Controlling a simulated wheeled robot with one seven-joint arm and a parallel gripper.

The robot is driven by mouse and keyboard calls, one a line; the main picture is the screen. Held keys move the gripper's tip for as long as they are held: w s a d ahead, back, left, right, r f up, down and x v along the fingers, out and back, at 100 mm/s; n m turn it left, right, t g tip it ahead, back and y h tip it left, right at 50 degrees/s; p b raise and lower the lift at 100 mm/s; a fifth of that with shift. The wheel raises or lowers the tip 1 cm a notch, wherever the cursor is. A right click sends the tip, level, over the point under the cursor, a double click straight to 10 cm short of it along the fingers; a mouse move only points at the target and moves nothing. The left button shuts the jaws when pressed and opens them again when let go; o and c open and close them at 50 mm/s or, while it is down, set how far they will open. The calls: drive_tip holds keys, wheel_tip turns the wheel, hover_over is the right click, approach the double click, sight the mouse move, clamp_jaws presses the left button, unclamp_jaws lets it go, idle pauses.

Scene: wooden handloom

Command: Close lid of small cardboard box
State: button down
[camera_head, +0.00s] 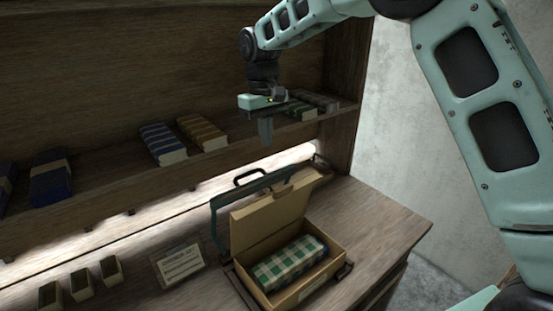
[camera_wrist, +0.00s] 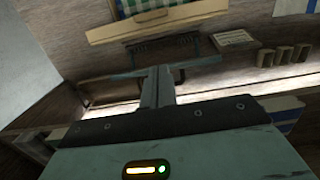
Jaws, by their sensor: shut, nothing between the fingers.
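The small cardboard box (camera_head: 300,291) sits on the wooden counter, with a folded green-and-white checked cloth (camera_head: 290,262) inside. Its lid (camera_head: 271,216) stands raised at the back, leaving the box open. In the wrist view the lid (camera_wrist: 155,22) shows at the top, with part of the cloth (camera_wrist: 150,5) beyond it. My gripper (camera_head: 266,138) is shut and empty. It points down above and behind the lid, near the shelf, and touches nothing that I can see. The shut fingers also show in the wrist view (camera_wrist: 157,85).
A dark frame with a handle (camera_head: 216,224) stands upright behind the lid. A small sign (camera_head: 180,264) and several small blocks (camera_head: 82,284) are to the left. Folded cloths (camera_head: 163,144) lie on the shelf (camera_head: 110,165). The counter right of the box (camera_head: 385,225) is clear.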

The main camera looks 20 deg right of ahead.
drive_tip(key=shift+s+d+f+p, duration=0.35)
drive_tip(key=shift+s+f+p, duration=0.45)
drive_tip(key=shift+f, duration=0.9)
drive_tip(key=shift+s+d+f+p, duration=0.3)
drive_tip(key=shift+s+f+p, duration=0.15)
drive_tip(key=shift+f+p, duration=1.05)
drive_tip(key=shift+s+d+f+p, duration=0.35)
drive_tip(key=shift+s+f+p, duration=0.35)
drive_tip(key=shift+f, duration=1.25)
drive_tip(key=shift+w, duration=0.1)
drive_tip(key=shift+d+f, duration=0.1)
drive_tip(key=shift+f, duration=0.05)
